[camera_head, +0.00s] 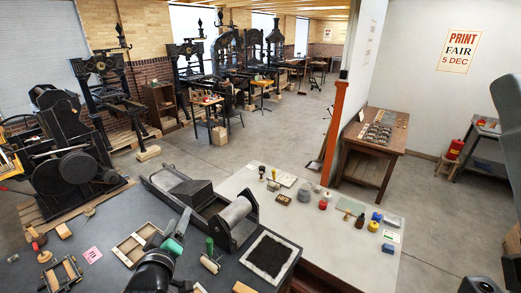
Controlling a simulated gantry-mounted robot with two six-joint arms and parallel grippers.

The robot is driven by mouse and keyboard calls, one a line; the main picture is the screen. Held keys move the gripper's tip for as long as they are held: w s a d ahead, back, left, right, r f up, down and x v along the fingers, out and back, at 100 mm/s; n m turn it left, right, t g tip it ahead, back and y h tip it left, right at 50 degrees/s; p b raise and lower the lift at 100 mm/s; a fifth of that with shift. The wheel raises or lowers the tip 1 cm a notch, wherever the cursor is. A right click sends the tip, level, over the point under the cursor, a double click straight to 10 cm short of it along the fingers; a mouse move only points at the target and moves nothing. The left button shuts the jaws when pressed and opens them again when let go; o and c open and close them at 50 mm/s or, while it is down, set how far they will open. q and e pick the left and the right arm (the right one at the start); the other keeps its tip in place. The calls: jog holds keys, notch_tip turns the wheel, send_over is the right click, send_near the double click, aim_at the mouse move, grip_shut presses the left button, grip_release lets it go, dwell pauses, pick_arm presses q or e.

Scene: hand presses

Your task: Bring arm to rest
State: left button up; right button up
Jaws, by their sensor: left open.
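My left gripper (172,228) shows at the bottom left of centre, above the dark bench (110,225). Its two dark fingers are spread, with nothing seen between their tips. A green object (172,246) shows close by; I cannot tell whether the gripper touches it. A wooden tray (130,248) lies just left of the gripper. Of my right arm only dark parts show at the right edge; its gripper cannot be made out.
A proof press (205,200) with a roller stands behind the gripper. A green-handled brayer (210,258) and an inked slab (272,257) lie to the right. Small tins and stamps stand on the pale table (300,228). A large press (70,150) stands at left.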

pick_arm(q)
jog(key=s+d+r+m+t, duration=0.1)
jog(key=s+r+t, duration=0.1)
jog(key=r, duration=0.6)
jog(key=s+d+r+t, duration=0.1)
jog(key=r+t, duration=0.1)
jog(key=r, duration=0.6)
jog(key=s+d+r+m+t+h, duration=0.2)
jog(key=s+r+m+t, duration=0.5)
jog(key=s+r, duration=1.3)
notch_tip(320, 180, up, 2)
jog(key=shift+s+d+m+t+h, duration=0.2)
jog(key=shift+s+m+t+h, duration=0.15)
jog(key=shift+m+h, duration=0.4)
